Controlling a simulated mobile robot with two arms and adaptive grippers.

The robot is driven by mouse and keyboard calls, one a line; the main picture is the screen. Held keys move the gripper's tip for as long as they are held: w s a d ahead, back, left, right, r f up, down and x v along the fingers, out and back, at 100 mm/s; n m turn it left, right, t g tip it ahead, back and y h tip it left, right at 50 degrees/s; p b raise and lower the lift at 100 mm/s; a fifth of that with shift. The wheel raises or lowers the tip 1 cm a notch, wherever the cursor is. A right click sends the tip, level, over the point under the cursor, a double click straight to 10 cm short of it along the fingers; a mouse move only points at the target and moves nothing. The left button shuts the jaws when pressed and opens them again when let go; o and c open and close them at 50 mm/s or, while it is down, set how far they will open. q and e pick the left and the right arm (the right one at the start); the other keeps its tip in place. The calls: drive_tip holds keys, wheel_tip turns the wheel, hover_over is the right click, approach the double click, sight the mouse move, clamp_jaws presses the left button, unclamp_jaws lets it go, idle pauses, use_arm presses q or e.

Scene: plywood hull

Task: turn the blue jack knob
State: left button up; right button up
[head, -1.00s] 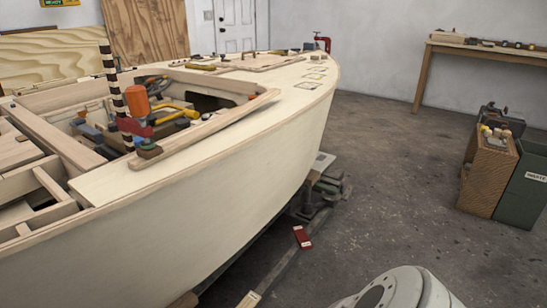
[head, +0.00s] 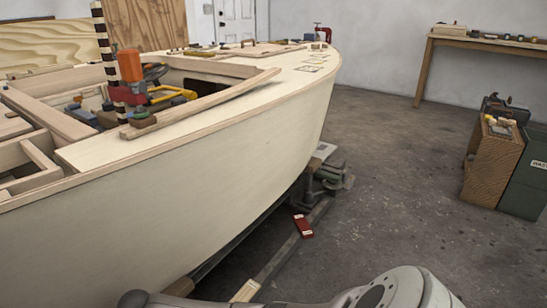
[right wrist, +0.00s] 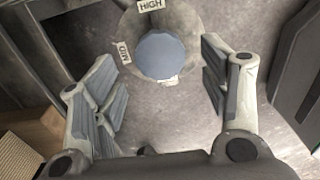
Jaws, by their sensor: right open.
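The blue jack knob (right wrist: 162,56) shows in the right wrist view as a round blue-grey cap. It sits in front of a pale round plate (right wrist: 183,20) with labels, among them HIGH at the top and MID at the left. My right gripper (right wrist: 157,76) is open, with one finger on each side of the knob and gaps between. Whether the fingertips reach the knob's depth I cannot tell. In the head view, the knob cannot be made out. My left gripper is not in view.
The pale plywood hull (head: 190,190) fills the left of the head view. A red object (head: 303,226) lies by a beam beneath it. Wooden and green bins (head: 492,165) stand at the right, before a workbench (head: 480,44). The floor between is clear.

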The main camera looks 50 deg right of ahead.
wheel_tip(320, 180, up, 8)
drive_tip(key=p, duration=0.4)
drive_tip(key=s+d+f+m+p, duration=0.2)
drive_tip(key=s+m+p, duration=0.2)
drive_tip(key=s+p, duration=0.5)
drive_tip(key=s+d+f+m+p, duration=0.1)
drive_tip(key=s+d+m+p, duration=0.2)
drive_tip(key=s+p, duration=0.6)
drive_tip(key=s+d+f+m+t+p, duration=0.1)
drive_tip(key=s+d+f+m+p, duration=0.1)
drive_tip(key=s+m+p, duration=0.4)
drive_tip(key=s+p, duration=0.3)
drive_tip(key=s, duration=0.3)
drive_tip(key=shift+s+d+f+m, duration=0.15)
drive_tip(key=shift+d+f+m, duration=0.15)
drive_tip(key=shift+d+f, duration=0.1)
